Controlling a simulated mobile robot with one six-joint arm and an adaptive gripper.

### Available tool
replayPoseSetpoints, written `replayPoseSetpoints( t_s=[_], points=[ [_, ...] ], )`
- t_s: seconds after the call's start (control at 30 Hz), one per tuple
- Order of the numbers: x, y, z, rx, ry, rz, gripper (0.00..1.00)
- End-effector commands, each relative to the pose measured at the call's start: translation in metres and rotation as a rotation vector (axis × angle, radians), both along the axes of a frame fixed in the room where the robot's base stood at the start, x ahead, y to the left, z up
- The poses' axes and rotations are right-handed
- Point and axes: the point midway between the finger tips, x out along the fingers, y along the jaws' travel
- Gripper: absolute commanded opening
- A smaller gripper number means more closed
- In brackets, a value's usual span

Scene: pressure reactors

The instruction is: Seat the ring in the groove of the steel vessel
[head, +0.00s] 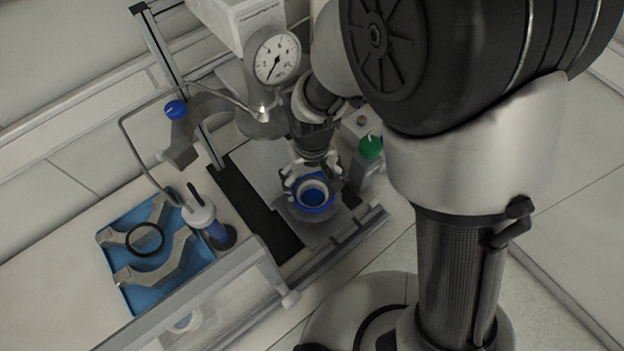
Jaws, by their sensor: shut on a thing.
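The steel vessel (312,215) stands on the grey plate in the middle of the head view, its mouth facing up. A blue ring (322,207) shows at its mouth, around a pale inner rim with blue inside. My gripper (311,180) points down right over the vessel, its fingers on either side of the blue ring and shut on it. The fingers hide part of the ring and the far rim. I cannot tell whether the ring lies in the groove or just above it.
A blue tray (146,301) at left holds two grey clamp halves (165,262) and a black ring (145,240). A white-topped bottle (203,215) stands beside it. A pressure gauge (277,57) on its head hangs behind the vessel. A green-capped bottle (370,148) stands close to its right.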

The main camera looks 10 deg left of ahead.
Motion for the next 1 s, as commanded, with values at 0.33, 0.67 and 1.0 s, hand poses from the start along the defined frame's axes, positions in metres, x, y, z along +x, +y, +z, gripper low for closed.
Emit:
replayPoseSetpoints(
  t_s=[0.33,0.67,1.0],
  points=[
    [0.0001,0.0000,0.0000,0.000,0.000,0.000,0.64],
    [0.0000,0.0000,-0.0050,0.000,0.000,0.000,0.64],
    [0.0001,0.0000,-0.0050,0.000,0.000,0.000,0.85]
  ],
)
